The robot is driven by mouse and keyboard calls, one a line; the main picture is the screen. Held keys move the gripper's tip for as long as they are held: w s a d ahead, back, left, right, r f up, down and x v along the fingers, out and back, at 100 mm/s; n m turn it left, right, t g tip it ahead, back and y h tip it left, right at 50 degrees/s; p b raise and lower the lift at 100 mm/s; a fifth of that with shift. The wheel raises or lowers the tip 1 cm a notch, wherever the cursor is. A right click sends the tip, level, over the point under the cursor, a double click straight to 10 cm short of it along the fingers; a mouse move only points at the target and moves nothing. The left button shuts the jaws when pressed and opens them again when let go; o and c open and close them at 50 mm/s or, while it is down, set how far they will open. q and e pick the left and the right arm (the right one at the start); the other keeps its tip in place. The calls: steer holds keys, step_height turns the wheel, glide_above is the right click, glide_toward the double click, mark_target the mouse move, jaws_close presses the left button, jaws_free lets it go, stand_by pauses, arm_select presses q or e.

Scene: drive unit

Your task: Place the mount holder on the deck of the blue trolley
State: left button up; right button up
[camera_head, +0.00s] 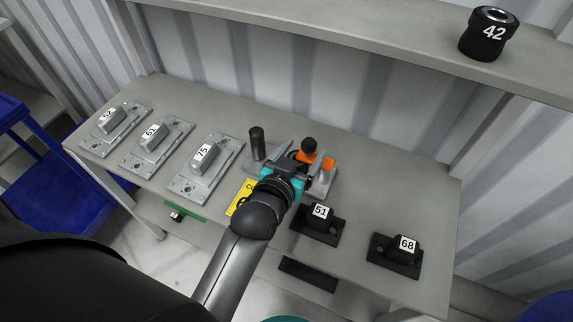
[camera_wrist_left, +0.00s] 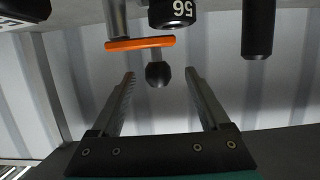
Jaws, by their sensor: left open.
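The thing that looks most like the mount holder is a fixture with a grey base (camera_head: 324,186), a black post, a black knob (camera_head: 309,146) and orange parts, mid-bench. My left gripper (camera_head: 300,166) is over it, hiding its middle. In the left wrist view the fingers (camera_wrist_left: 158,76) are open, with the black knob (camera_wrist_left: 158,74) showing between their tips; I cannot tell how far beyond them it is. An orange bar (camera_wrist_left: 140,43) shows beside it. The blue trolley (camera_head: 62,195) is at the left, its deck partly hidden by my arm. My right gripper is not in view.
Grey blocks 52 (camera_head: 110,122), 61 (camera_head: 154,140) and 75 (camera_head: 205,158) stand on the bench (camera_head: 370,190), left of the fixture. Black mounts 51 (camera_head: 319,222) and 68 (camera_head: 397,254) are to its right. Black cylinder 42 (camera_head: 487,36) stands on the upper shelf (camera_head: 380,42).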

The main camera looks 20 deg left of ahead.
mark_target(313, 140)
arm_select(q)
steer(key=shift+x, duration=0.8)
steer(key=shift+b+x, duration=0.8)
steer(key=shift+x, duration=1.55)
steer(key=shift+d, duration=0.15)
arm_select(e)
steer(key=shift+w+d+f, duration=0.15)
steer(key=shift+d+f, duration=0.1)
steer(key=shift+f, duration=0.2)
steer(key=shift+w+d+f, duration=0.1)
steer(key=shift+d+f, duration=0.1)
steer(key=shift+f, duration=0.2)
arm_select(q)
steer(key=shift+c, duration=0.3)
jaws_close()
steer(key=shift+w+r, duration=0.1)
steer(key=shift+r, duration=0.15)
